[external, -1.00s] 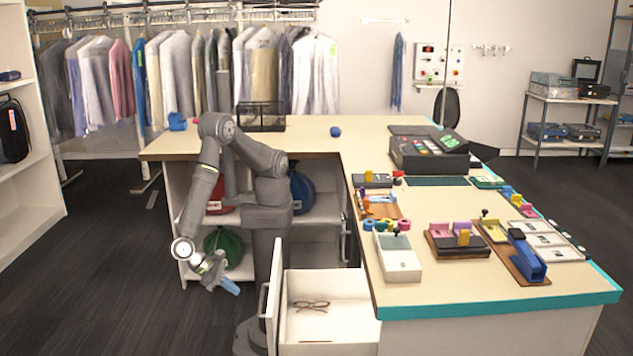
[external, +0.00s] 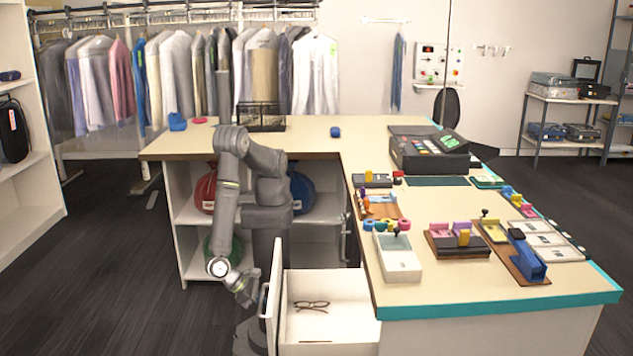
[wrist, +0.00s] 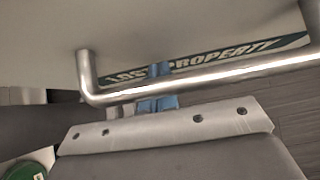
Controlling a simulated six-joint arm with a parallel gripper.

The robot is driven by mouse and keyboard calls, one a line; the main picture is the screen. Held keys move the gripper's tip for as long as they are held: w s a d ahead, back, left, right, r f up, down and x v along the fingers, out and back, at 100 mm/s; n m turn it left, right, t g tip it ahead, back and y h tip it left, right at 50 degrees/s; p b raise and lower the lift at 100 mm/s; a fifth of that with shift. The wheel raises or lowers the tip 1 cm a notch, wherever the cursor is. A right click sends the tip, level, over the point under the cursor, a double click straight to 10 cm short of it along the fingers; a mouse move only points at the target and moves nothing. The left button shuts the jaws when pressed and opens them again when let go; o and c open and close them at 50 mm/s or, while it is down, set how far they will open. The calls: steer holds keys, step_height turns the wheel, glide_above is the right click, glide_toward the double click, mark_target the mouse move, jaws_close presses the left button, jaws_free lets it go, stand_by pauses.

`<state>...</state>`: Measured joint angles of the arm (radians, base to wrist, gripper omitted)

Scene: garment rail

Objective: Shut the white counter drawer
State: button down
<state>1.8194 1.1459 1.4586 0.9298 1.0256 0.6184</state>
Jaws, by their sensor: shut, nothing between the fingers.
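The white counter drawer (external: 326,313) stands pulled out from under the counter in the external view, with a pair of glasses (external: 311,305) inside. Its front panel (external: 273,290) faces left toward my arm. In the wrist view the drawer's metal bar handle (wrist: 200,80) crosses the picture, in front of a "LOST PROPERTY" label (wrist: 210,62). My gripper's blue fingertips (wrist: 158,88) are shut and empty, right at the handle and close to the panel. Whether they touch the panel or the bar I cannot tell. In the external view my gripper (external: 255,302) is beside the drawer front, its tips partly hidden.
The counter (external: 400,300) with a teal edge lies right of the drawer and carries a white tray (external: 398,262) and several small stations. Open shelves (external: 190,240) with red, blue and green bags stand behind my arm. The dark floor (external: 110,290) to the left is clear.

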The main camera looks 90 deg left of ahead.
steer(key=w, duration=2.9)
steer(key=shift+w, duration=0.25)
steer(key=shift+w+r, duration=0.1)
steer(key=shift+r, duration=0.05)
steer(key=s+r, duration=0.6)
steer(key=s, duration=0.6)
steer(key=shift+r, duration=0.4)
steer(key=shift+w, duration=0.1)
